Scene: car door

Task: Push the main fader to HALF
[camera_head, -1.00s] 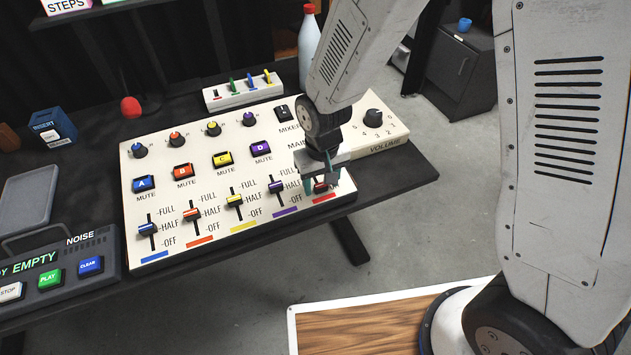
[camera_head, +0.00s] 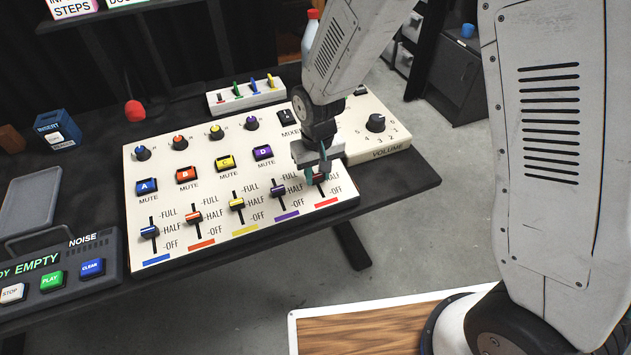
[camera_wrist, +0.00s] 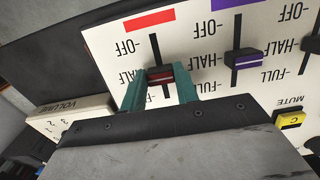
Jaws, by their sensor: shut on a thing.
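The main fader (camera_wrist: 160,77) is the red-capped slider at the right end of the white mixer panel (camera_head: 200,215). My gripper (camera_head: 317,175) is over it from above, and its teal fingers (camera_wrist: 160,92) are on both sides of the cap, shut on it. In the wrist view the cap lies about level with the HALF label, away from the OFF label. The gripper base hides the FULL end of the slot. In the head view my gripper covers most of the cap; the red strip (camera_head: 327,203) shows below it.
The purple fader (camera_head: 279,190) is close to the left of my gripper, with yellow, orange and blue faders beyond. The volume box (camera_head: 376,145) adjoins the panel on the right. The table's front edge runs just below the panel.

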